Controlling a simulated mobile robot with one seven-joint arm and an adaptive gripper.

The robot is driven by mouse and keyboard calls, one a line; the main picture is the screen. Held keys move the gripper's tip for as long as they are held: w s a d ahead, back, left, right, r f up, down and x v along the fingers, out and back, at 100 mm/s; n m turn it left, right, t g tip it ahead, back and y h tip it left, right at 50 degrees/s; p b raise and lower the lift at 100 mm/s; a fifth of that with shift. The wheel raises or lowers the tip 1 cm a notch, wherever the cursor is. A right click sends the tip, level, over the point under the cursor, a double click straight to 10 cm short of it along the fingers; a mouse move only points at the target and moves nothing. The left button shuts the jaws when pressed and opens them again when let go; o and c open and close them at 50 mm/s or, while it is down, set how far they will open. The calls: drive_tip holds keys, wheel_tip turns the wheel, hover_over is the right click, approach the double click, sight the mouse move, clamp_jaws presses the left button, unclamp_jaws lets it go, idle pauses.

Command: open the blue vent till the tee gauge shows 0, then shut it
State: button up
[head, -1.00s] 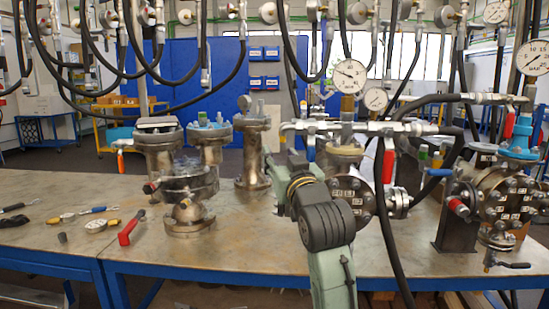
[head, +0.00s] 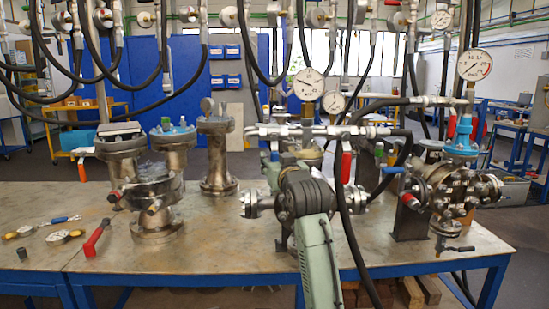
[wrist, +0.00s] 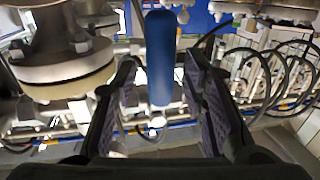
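A blue handle (wrist: 160,58) stands upright in the wrist view between the two fingers of my gripper (wrist: 161,68). The fingers are open, with a visible gap on each side of the handle. In the head view my arm hides the gripper. A small blue piece (head: 275,157) shows there beside my arm, and a blue lever (head: 393,170) shows further right; I cannot tell which is the handle between my fingers. A round white gauge (head: 308,84) stands above the pipework in front of me, with a smaller gauge (head: 333,101) beside it. Their readings are too small to tell.
A red-handled lever (head: 346,165) and a black hose hang close right of my arm. A flanged vessel (head: 455,195) with its own gauge (head: 475,64) stands at the right. Other vessels (head: 157,212) stand left. Tools and a red-handled piece (head: 97,238) lie on the bench's left.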

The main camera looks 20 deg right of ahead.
drive_tip(key=shift+w, duration=0.3)
drive_tip(key=shift+c, duration=0.4)
clamp_jaws()
idle(0.4)
